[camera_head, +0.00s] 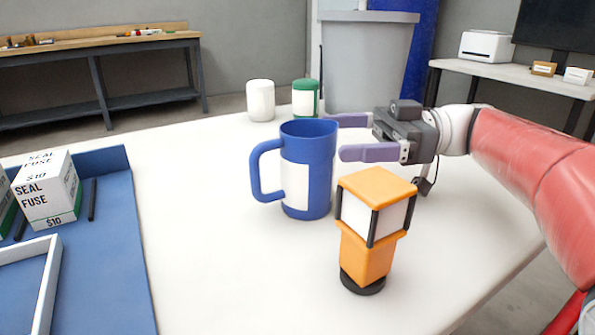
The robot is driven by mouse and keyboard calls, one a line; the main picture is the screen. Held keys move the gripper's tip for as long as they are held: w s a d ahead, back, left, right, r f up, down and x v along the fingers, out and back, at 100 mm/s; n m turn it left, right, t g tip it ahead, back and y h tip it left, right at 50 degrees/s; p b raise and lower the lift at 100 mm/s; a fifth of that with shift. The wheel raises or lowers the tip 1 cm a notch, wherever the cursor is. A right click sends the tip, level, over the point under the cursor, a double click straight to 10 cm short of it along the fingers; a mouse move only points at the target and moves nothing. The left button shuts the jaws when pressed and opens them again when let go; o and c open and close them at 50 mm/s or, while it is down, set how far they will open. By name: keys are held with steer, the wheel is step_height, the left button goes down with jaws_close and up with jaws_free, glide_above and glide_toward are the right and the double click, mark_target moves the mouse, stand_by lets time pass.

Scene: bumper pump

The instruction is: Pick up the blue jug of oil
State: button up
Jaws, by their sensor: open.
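The blue jug (321,169) stands upright on the white table, with a white label on its front and its handle pointing left. My gripper (338,137) reaches in from the right at the height of the jug's upper part. Its two purple fingers are spread apart, open and empty. The nearer finger's tip is close to the jug's right side; I cannot tell whether it touches. The farther finger's tip shows just behind the jug's rim. The jug's contents are hidden.
An orange and white lantern-like object (372,225) stands in front of the jug, to its right. White (260,101) and green (305,98) containers stand behind. The table (215,265) between is clear.

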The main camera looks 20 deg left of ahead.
mark_target(297, 139)
steer(key=x, duration=0.7)
steer(key=shift+s+a, duration=0.1)
steer(key=shift+s, duration=0.1)
steer(key=shift+c, duration=0.2)
steer(key=c, duration=1.5)
